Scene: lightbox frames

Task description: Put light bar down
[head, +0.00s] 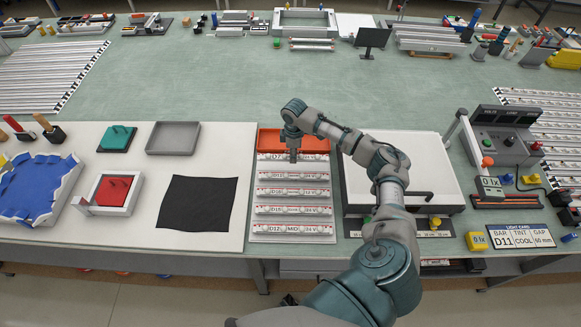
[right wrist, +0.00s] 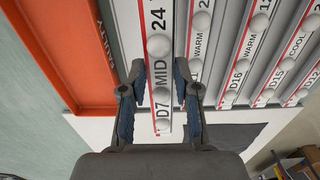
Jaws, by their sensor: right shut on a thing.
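My right gripper (head: 293,157) reaches down over the upper end of the light bar rack (head: 252,225). In the right wrist view its fingers (right wrist: 160,78) sit on both sides of a white light bar (right wrist: 158,98) marked D7 MID 24, and they are shut on it. This bar has round white lamps and looks nearer the camera than the others. In the head view the D7 bar (head: 315,157) lies just below the orange tray, partly covered by the gripper. Several other bars, including D16 (right wrist: 240,68), D15 and D12, lie in parallel rows. My left gripper is out of view.
The orange tray (head: 268,140) borders the rack, its label partly readable. A lightbox panel (head: 390,150) stands to the right, partly behind my arm. A black cloth (head: 198,203) and grey tray (head: 172,138) lie left. A card (head: 520,236) reads BAR D11, COOL, 60 mm.

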